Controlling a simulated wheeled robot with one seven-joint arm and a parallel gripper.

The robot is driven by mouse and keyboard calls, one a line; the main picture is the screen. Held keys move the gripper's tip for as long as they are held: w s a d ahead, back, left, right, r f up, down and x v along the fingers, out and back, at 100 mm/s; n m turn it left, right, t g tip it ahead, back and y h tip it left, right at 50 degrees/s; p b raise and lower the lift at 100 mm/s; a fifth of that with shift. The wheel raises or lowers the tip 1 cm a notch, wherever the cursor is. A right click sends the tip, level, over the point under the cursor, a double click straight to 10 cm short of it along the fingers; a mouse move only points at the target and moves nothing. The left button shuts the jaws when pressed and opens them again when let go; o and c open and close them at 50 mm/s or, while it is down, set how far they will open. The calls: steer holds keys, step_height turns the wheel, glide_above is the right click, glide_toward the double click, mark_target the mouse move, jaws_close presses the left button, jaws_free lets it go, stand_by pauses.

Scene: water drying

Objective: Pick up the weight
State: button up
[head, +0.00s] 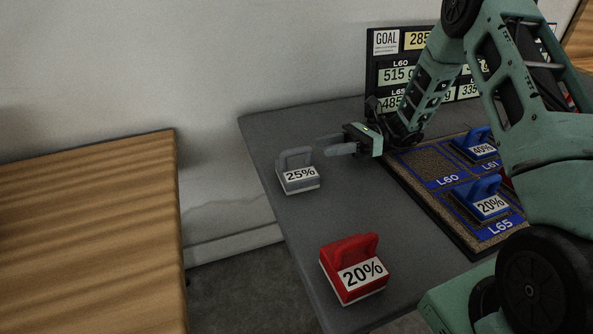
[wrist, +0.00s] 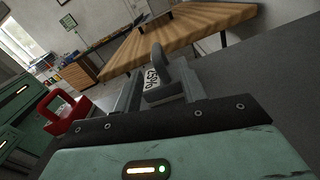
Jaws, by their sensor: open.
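A grey weight (head: 299,178) with an upright handle and a white "25%" label stands on the dark grey table (head: 262,142). My gripper (head: 330,144) is open, just right of its handle in the head view, with the fingers pointing at it. In the wrist view the grey weight (wrist: 163,84) shows between or just beyond the fingertips of my gripper (wrist: 158,88); I cannot tell whether they touch. A red weight (head: 350,268) labelled "20%" stands nearer on the same table, and it also shows at the left of the wrist view (wrist: 66,110).
A board with cork fields (head: 427,172) holds blue weights (head: 487,200) marked "20%" and "40%". A display panel (head: 388,62) with "GOAL" and gram readings stands behind it. A wooden table (head: 90,235) lies left across a gap. The grey tabletop between both loose weights is clear.

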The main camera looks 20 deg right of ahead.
mark_target(306, 149)
steer(key=a, duration=0.3)
steer(key=shift+a, duration=0.15)
steer(key=shift+a+r, duration=0.2)
steer(key=shift+a, duration=1.15)
steer(key=shift+a+r, duration=0.15)
steer(key=shift+a, duration=1.2)
steer(key=shift+c, duration=0.3)
jaws_close()
steer(key=shift+s, duration=0.1)
